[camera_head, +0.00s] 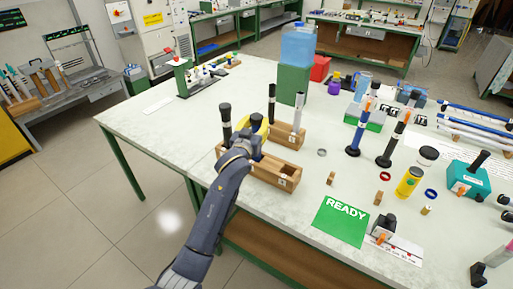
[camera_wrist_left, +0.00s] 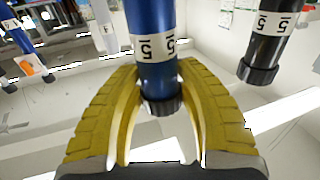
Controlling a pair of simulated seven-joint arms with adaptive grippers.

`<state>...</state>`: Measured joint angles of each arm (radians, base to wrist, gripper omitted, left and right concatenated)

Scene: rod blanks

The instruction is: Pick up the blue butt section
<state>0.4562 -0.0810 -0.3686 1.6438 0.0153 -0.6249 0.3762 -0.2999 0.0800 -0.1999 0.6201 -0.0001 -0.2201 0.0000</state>
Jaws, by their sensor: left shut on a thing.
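The blue butt section (camera_wrist_left: 150,18) has white bands marked 5 and a dark end cap. In the left wrist view it stands between the yellow fingers of my left gripper (camera_wrist_left: 158,112), which is shut on it. In the head view my left gripper (camera_head: 257,126) is over the wooden racks on the table, and the arm hides much of what it holds. A black section (camera_wrist_left: 268,35), also marked 5, stands apart to the right in the wrist view. My right gripper is not in view.
A wooden rack (camera_head: 287,181) lies beneath my left arm. Dark rods (camera_head: 226,122) stand close around the gripper. A green box with a blue container (camera_head: 298,45) is behind. A green READY mat (camera_head: 340,222) lies to the right.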

